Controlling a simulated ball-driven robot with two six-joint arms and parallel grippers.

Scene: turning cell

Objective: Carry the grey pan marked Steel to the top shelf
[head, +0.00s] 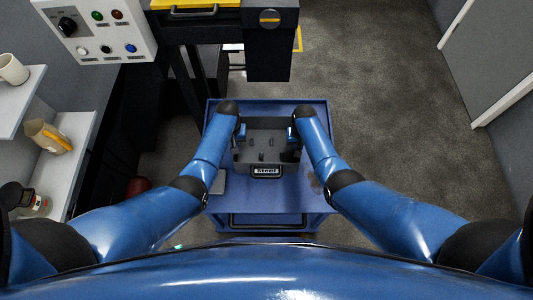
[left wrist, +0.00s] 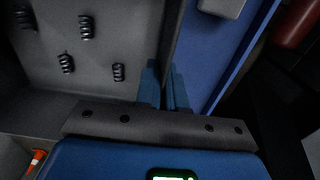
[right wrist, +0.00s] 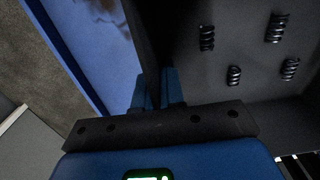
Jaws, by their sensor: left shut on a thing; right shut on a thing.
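The grey pan (head: 265,153) is in the middle of the head view, over the blue trolley (head: 313,197). A light label on its near side looks like the Steel mark, but is small. Several dark coils lie in the pan, clear in the left wrist view (left wrist: 110,35) and right wrist view (right wrist: 255,52). My left gripper (left wrist: 163,88) is shut on the pan's left wall. My right gripper (right wrist: 158,90) is shut on its right wall. I cannot tell whether the pan rests on the trolley or hangs just above it.
Shelves with a cream mug (head: 12,69) and a tan container (head: 48,136) stand at the left. A control panel (head: 98,27) and dark machine (head: 270,52) with a yellow-topped drawer are at the back. Open grey floor (head: 390,120) lies to the right, up to a wall.

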